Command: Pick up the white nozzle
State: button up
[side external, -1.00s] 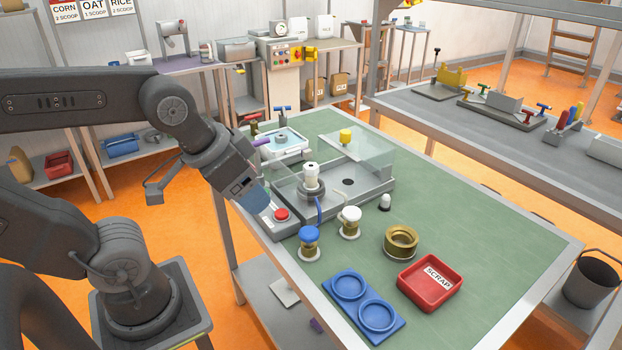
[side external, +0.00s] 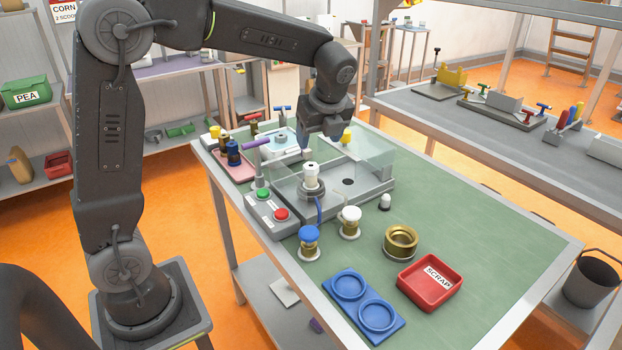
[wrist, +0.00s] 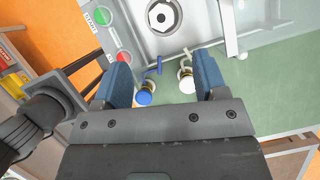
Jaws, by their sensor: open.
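A white-topped brass piece (side external: 350,222), which I take for the white nozzle, stands upright on the green bench top in front of the machine. It also shows in the wrist view (wrist: 186,80). A similar blue-topped piece (side external: 309,241) stands to its left, and it shows in the wrist view too (wrist: 145,96). My gripper (wrist: 160,54) is open, its blue fingers wide apart with nothing held. In the side view my gripper (side external: 328,124) is high above the back of the bench, behind and apart from the white piece.
The grey machine (side external: 372,194) with clear guards holds a white cylinder (side external: 312,174). Green and red buttons (side external: 282,214) are at its left. A brass ring (side external: 400,242), red SCRAP tray (side external: 431,281) and blue two-ring holder (side external: 390,331) stand in front. The bench's right side is clear.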

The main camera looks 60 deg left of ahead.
aim_at(311, 165)
jog(key=x, duration=0.8)
jog(key=shift+f, duration=0.2)
jog(key=x, duration=0.5)
jog(key=shift+w+a, duration=0.1)
jog(key=shift+w, duration=0.05)
jog(key=shift+r, duration=0.1)
jog(key=c, duration=1)
